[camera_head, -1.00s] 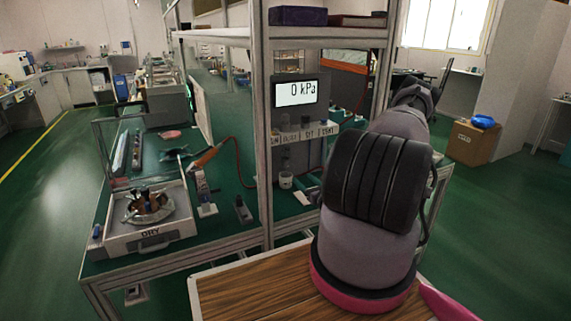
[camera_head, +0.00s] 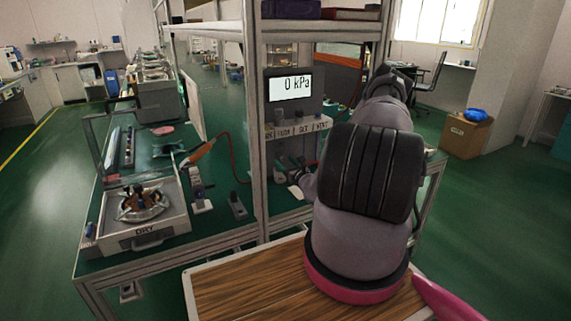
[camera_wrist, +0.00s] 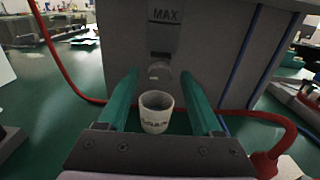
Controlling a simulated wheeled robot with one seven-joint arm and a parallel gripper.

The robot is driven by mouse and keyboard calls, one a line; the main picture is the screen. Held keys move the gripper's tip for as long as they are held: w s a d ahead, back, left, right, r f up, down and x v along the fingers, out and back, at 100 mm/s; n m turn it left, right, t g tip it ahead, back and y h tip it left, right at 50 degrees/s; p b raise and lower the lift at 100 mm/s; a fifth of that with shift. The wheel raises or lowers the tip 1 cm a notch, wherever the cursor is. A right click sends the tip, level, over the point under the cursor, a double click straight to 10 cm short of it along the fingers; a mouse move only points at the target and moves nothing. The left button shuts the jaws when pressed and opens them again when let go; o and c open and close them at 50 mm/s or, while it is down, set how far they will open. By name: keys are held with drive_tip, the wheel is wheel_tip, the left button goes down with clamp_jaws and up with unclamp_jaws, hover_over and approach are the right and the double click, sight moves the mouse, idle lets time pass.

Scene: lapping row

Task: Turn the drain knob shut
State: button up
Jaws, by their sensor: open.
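A round grey knob (camera_wrist: 158,75), the likely drain knob, sits low on a grey unit (camera_wrist: 185,40) under a window marked MAX in the wrist view. Its angle is hard to read. My gripper (camera_wrist: 160,71) is open, with one green finger on each side of the knob in the picture. I see no clear contact between fingers and knob. A small white cup (camera_wrist: 156,113) with dark lettering stands below the knob, between the fingers in the picture.
A red hose (camera_wrist: 270,118) runs past the unit on the right, and another red line (camera_wrist: 55,55) on the left. A metal frame post (camera_head: 258,140) stands left of my arm.

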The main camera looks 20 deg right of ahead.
clamp_jaws()
drive_tip(key=m, duration=0.5)
drive_tip(key=shift+m, duration=0.3)
drive_tip(key=m, duration=0.4)
drive_tip(key=shift+s+m, duration=0.1)
drive_tip(key=shift+m, duration=0.2)
idle(0.3)
unclamp_jaws()
